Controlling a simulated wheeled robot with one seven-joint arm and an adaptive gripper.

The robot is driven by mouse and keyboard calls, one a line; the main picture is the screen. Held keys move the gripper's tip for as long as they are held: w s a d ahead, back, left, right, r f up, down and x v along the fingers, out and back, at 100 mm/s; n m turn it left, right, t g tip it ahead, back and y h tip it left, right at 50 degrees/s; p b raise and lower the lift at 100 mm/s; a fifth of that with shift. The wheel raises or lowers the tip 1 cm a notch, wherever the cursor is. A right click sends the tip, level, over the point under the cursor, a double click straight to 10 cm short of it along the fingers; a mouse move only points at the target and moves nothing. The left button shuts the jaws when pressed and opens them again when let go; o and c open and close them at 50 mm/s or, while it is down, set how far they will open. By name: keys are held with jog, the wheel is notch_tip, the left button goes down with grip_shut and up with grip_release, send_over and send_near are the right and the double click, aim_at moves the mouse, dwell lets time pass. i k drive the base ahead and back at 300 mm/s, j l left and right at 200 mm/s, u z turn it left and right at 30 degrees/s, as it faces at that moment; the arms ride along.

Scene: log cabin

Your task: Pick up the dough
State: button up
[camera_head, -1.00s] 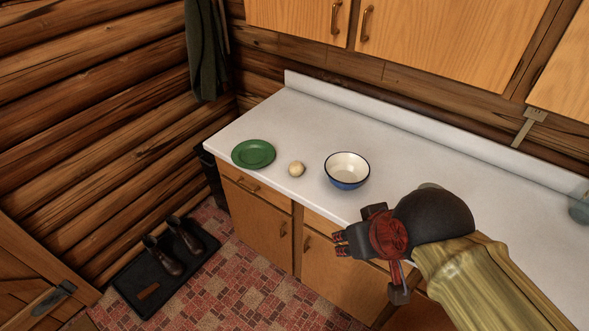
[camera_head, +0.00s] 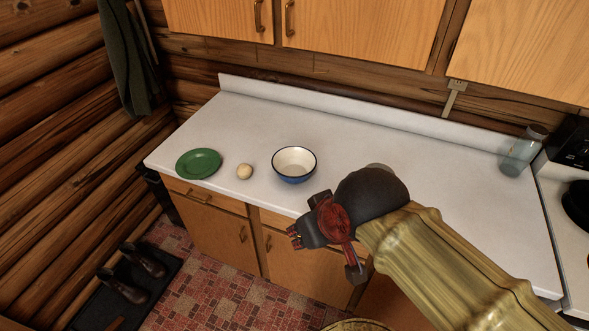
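The dough (camera_head: 245,172) is a small pale ball on the white counter, between a green plate (camera_head: 198,162) on its left and a white bowl with a blue outside (camera_head: 294,164) on its right. It touches neither. My gripper (camera_head: 294,238) is in front of the counter's front edge, to the right of and nearer than the dough, and well apart from it. Its fingers point left. They are small and seen from behind the wrist, so how far they are apart is unclear. No object shows in them.
The counter (camera_head: 420,211) is clear right of the bowl up to a glass jar (camera_head: 522,152) beside the stove (camera_head: 575,240). Wooden cabinets (camera_head: 365,30) hang above. Drawers and doors lie below the counter's front edge. Boots (camera_head: 140,265) stand on a dark mat at lower left.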

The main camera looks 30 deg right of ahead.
aim_at(244, 171)
jog(key=i+j+u, duration=0.3)
jog(key=i, duration=0.2)
jog(key=i+u, duration=0.35)
jog(key=i+l, duration=0.05)
jog(key=i, duration=0.05)
